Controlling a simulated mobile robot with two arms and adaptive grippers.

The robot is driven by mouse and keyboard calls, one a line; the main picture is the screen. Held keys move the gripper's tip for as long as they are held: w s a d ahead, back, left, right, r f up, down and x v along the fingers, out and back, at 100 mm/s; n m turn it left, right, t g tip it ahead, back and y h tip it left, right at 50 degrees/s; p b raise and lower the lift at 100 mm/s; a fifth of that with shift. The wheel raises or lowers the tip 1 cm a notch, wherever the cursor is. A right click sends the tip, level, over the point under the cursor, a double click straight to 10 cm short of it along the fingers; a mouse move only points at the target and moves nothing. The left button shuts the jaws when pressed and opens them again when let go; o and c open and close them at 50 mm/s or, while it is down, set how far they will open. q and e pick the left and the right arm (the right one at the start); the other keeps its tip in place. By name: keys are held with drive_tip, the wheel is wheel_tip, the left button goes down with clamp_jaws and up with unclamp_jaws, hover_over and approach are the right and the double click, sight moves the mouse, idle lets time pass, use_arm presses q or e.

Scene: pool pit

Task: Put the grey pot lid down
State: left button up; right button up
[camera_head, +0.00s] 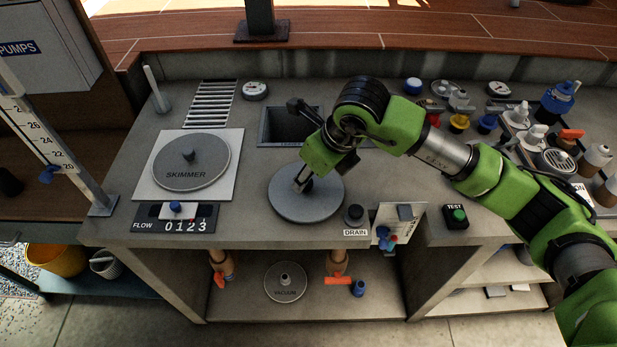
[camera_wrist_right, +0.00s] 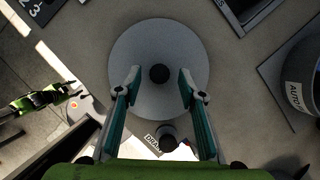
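The grey pot lid (camera_head: 300,208) is a round disc with a dark knob, lying flat on the grey counter between the skimmer plate and the drain knob. In the right wrist view the lid (camera_wrist_right: 150,103) fills the middle, with its knob (camera_wrist_right: 159,73) standing between the fingers. My right gripper (camera_head: 305,181) is over the lid; in its wrist view the gripper (camera_wrist_right: 158,78) is open, with a gap on both sides of the knob. A green arm end with dark tips, apparently my left gripper (camera_wrist_right: 72,94), shows small at the left; its fingers are unclear.
The skimmer cover (camera_head: 190,172) sits on a pale plate (camera_head: 148,180) to the left. A square opening (camera_head: 283,144) lies behind the lid. The drain knob (camera_head: 354,213) is close on the right. The flow counter (camera_head: 175,225) is at front left. Bottles and valves crowd the right side.

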use_arm(q)
drive_tip(key=shift+f+b, duration=0.75)
drive_tip(key=shift+f, duration=0.1)
use_arm(e)
drive_tip(key=v, duration=1)
drive_tip(key=shift+s+d+r, duration=0.1)
drive_tip(key=shift+d+r, duration=0.05)
